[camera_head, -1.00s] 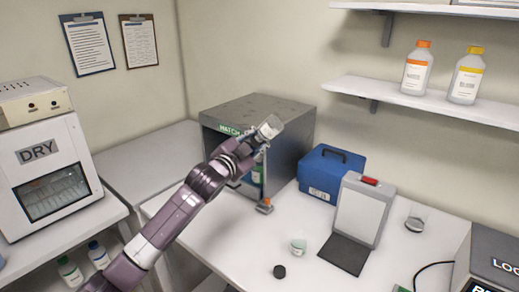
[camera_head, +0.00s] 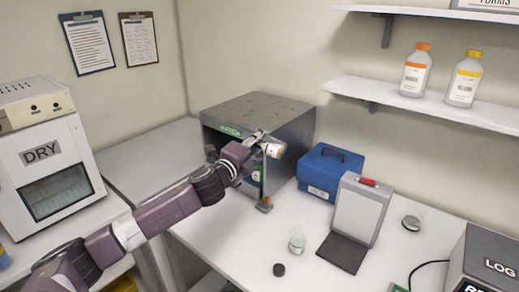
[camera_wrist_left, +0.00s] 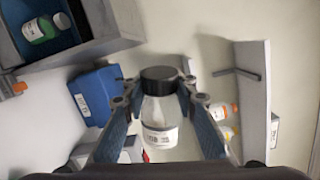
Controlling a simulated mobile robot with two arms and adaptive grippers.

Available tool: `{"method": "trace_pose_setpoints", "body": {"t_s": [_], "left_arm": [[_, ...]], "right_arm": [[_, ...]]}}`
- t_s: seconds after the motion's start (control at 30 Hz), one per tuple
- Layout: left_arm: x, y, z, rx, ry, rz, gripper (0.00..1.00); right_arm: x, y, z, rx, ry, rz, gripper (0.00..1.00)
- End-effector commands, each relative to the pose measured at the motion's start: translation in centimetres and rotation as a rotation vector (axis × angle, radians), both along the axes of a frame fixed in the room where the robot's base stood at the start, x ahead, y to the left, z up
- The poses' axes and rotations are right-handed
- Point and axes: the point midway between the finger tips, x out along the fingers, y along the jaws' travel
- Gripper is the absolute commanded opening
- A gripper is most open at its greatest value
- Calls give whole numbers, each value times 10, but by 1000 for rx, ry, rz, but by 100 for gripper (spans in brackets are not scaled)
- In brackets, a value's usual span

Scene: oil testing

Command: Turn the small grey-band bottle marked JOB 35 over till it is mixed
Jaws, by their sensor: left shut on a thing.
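My left gripper (camera_head: 268,146) is shut on a small clear bottle (camera_head: 275,151) and holds it in the air in front of the grey cabinet. In the head view the bottle lies tilted nearly on its side. The grey band is too small to tell, and so is how mixed the contents are. My right gripper is not in view.
The open grey cabinet (camera_head: 285,120) holds a green-labelled bottle, also in the left wrist view (camera_wrist_left: 40,30). A blue case (camera_head: 325,175), an upright panel (camera_head: 358,210), small glassware (camera_head: 297,241) and a black disc (camera_head: 279,269) stand on the bench. The bench front is mostly clear.

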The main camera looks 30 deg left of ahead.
Motion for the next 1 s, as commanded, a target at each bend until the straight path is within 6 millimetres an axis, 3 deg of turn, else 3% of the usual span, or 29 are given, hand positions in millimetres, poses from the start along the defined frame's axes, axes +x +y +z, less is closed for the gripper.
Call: {"method": "trace_pose_setpoints", "body": {"t_s": [0.1, 0.43, 0.53, 0.73, 1.0], "left_arm": [[0, 0, 3, 134, 12, 0, 0], [0, 0, 3, 201, 18, 1, 0], [0, 1, 6, 387, 37, 0, 0], [0, 0, 2, 708, 66, 1, 0], [0, 0, 1, 750, 71, 1, 0]], "right_arm": [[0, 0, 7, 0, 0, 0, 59], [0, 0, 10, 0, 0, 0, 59], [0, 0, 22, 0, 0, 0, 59], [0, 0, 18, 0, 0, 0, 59], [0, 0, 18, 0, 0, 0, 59]]}}
